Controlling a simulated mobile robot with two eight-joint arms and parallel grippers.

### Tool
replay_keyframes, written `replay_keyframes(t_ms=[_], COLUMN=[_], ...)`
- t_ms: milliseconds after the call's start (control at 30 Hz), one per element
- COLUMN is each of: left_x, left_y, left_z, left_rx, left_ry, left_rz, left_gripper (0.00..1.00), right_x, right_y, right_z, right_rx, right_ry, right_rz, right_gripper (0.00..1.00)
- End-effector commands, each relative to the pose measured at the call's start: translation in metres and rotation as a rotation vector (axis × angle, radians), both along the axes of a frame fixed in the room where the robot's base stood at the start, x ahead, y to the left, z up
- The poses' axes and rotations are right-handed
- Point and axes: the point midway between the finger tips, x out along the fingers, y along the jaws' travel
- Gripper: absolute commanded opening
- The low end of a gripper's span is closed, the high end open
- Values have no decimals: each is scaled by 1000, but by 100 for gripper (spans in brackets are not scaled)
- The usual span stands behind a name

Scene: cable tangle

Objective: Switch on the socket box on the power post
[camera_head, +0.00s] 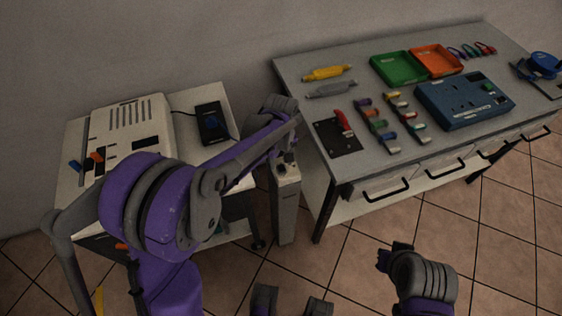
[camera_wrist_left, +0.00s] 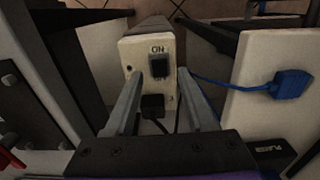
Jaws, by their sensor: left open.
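The power post (camera_head: 286,212) stands in the gap between the two tables. In the left wrist view its socket box (camera_wrist_left: 133,47) has a pale face with a black rocker switch (camera_wrist_left: 160,68) marked ON. A black plug (camera_wrist_left: 152,106) sits below the switch. My left gripper (camera_head: 286,166) is at the top of the post; in the left wrist view its open fingers (camera_wrist_left: 160,77) stand either side of the switch, with nothing held. I cannot tell whether they touch the box. My right arm (camera_head: 425,278) shows at the lower right; its jaw state is unclear.
The left table holds a light machine (camera_head: 130,128) and a black box (camera_head: 211,122). A blue plug (camera_wrist_left: 290,84) with a cable lies close right of the post in the wrist view. The right workbench (camera_head: 300,68) carries trays, tools and a blue socket unit (camera_head: 465,101).

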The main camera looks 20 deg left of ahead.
Motion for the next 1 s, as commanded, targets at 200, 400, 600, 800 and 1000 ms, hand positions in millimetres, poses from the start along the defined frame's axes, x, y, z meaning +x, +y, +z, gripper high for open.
replay_keyframes(t_ms=[200,400,600,800,1000], left_x=[0,0,0,0,-3], left_y=[0,0,0,0,-2], left_z=[-7,-7,-7,-7,-7], left_rx=[0,0,0,0,25], left_ry=[0,0,0,0,-36], left_rz=[0,0,0,0,-2], left_gripper=[55,50,14,0,0], right_x=[0,0,0,0,0], right_y=[0,0,0,0,0], right_z=[-1,-1,-1,-1,-2], right_rx=[0,0,0,0,0], right_ry=[0,0,0,0,1], right_rz=[0,0,0,0,0], right_gripper=[0,0,0,0,0])
